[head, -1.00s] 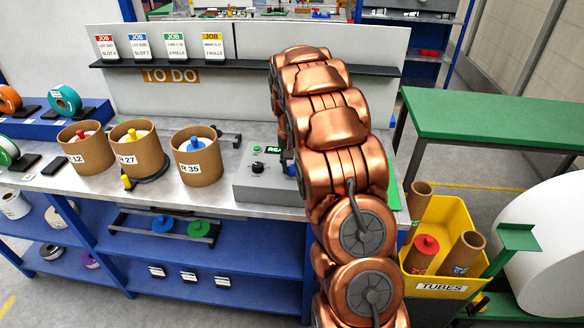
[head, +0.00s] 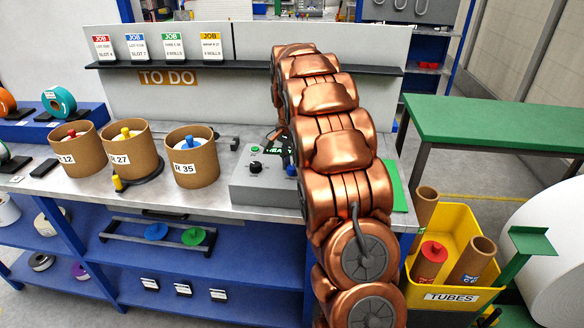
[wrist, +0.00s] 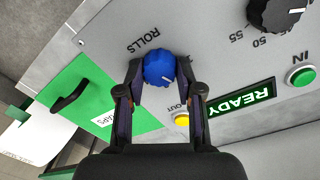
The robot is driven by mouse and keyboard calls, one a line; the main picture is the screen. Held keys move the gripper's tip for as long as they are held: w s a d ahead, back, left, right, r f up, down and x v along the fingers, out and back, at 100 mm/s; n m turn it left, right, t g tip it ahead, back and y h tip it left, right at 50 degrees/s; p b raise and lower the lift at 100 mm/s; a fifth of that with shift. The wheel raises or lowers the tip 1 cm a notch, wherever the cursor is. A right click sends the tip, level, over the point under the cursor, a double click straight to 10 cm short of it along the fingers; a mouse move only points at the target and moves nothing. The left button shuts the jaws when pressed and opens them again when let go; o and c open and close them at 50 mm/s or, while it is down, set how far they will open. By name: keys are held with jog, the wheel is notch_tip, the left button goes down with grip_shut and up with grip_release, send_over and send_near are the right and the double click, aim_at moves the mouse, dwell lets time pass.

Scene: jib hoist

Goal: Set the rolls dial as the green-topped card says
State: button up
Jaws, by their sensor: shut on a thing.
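The rolls dial is a blue knob (wrist: 159,67) beside the word ROLLS on a grey panel, seen in the wrist view. My gripper (wrist: 159,77) has a finger on either side of it and is shut on it. A small pale mark shows on the knob near its lower edge; I cannot read its setting, and scale marks around it are hidden. The green-topped job card (head: 172,46) stands on the shelf in the head view, third from the left. Its last line ends in ROLLS; the number is too small to read surely.
The grey control box (head: 262,188) also carries a black dial (wrist: 280,12), a green IN button (wrist: 301,76), a yellow OUT button (wrist: 182,119) and a lit READY display (wrist: 241,102). A green panel (wrist: 90,105) lies beside it. Brown tubs, including R 35 (head: 192,160), stand left of the box.

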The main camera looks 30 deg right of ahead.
aim_at(291, 166)
jog(key=shift+a, duration=0.1)
dwell(0.4)
jog(key=o, duration=1.2)
jog(key=shift+c, duration=0.2)
jog(key=shift+r, duration=0.1)
notch_tip(291, 166, up, 12)
jog(key=shift+w, duration=0.35)
jog(key=shift+a, duration=0.1)
